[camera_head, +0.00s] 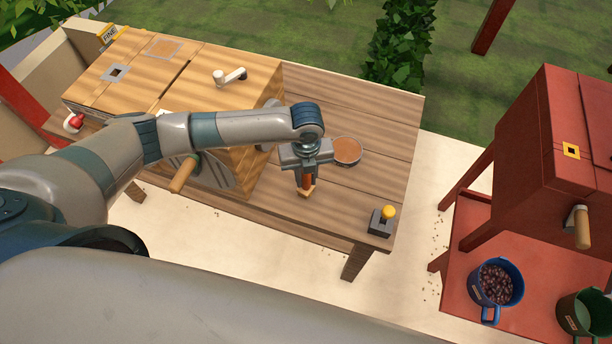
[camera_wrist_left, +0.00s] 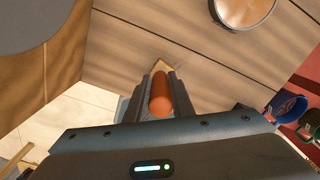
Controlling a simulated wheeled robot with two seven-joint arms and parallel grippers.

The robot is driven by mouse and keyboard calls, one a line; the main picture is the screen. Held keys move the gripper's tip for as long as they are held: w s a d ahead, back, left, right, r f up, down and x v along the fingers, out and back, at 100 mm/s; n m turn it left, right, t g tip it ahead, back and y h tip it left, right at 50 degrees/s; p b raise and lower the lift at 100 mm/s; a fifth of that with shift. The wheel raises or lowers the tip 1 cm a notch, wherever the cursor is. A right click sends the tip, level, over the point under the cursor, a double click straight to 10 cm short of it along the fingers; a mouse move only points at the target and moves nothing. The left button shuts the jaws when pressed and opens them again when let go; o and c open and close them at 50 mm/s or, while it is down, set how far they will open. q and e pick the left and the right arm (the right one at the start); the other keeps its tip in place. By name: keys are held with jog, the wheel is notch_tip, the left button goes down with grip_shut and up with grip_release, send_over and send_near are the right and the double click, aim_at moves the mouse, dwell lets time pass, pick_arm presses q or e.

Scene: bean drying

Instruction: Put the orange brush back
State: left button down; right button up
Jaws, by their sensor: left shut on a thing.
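The orange brush (camera_head: 307,183) is upright in my left gripper (camera_head: 305,178), bristle end down, over the wooden table (camera_head: 345,210). In the left wrist view the orange end of the brush (camera_wrist_left: 161,98) shows between the two fingers of my left gripper (camera_wrist_left: 161,92), which are shut on it. I cannot tell whether the bristles touch the table top. A round dish (camera_head: 347,151) with a brown-orange inside stands on the table just right of the gripper; it also shows at the top of the left wrist view (camera_wrist_left: 242,8). My right gripper is not in view.
A wooden box machine (camera_head: 215,75) with handles stands left on the table. A grey block with a yellow knob (camera_head: 382,220) sits near the table's right front corner. At the right are a red machine (camera_head: 540,150), a blue mug of beans (camera_head: 496,284) and a green mug (camera_head: 585,315).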

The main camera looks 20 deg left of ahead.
pick_arm(q)
jog(key=shift+f, duration=0.25)
jog(key=c, duration=1.5)
grip_release()
jog(key=shift+o, duration=0.2)
jog(key=shift+r, duration=0.1)
notch_tip(320, 180, up, 17)
jog(key=b, duration=0.3)
